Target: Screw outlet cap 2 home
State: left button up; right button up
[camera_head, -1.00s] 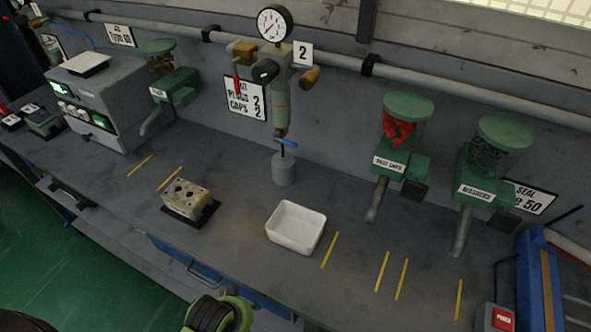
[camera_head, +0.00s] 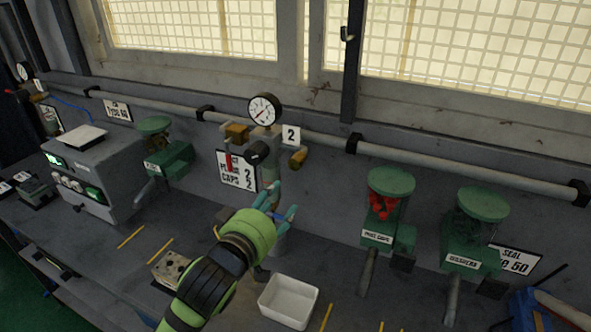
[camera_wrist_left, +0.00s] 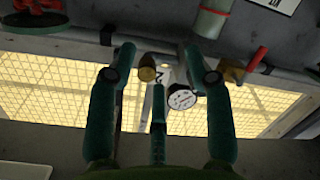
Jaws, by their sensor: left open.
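My left gripper (camera_head: 280,202) is raised in front of the gauge stand, with its teal fingers spread and nothing between them. In the left wrist view the fingers (camera_wrist_left: 160,65) are apart and empty. The tan valve block (camera_head: 172,268) sits on the bench, partly hidden by my left arm. I cannot make out outlet cap 2 on it. My right gripper is not in view.
The pressure gauge (camera_head: 265,109) tops a stand marked 2, behind my left gripper. A white tray (camera_head: 288,302) lies on the bench to its lower right. A washers dispenser (camera_head: 482,208) stands at the right. A grey tester box (camera_head: 95,178) stands at the left.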

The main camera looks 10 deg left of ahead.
aim_at(294, 165)
pick_arm(q)
jog(key=shift+n+t+h, duration=0.4)
jog(key=shift+t, duration=0.3)
jog(key=r, duration=0.1)
jog(key=w+r, duration=0.1)
jog(key=r, duration=0.1)
jog(key=w+d+r, duration=0.1)
jog(key=r, duration=0.1)
jog(key=shift+p, duration=0.3)
jog(key=w+p, duration=0.1)
jog(key=w, duration=0.1)
jog(key=w+d+p, duration=0.1)
jog(key=w, duration=0.2)
jog(key=shift+w+f, duration=0.1)
jog(key=shift+w, duration=0.05)
jog(key=shift+w+d+f+p, duration=0.1)
jog(key=shift+w+p, duration=0.25)
jog(key=shift+w, duration=0.05)
grip_shut()
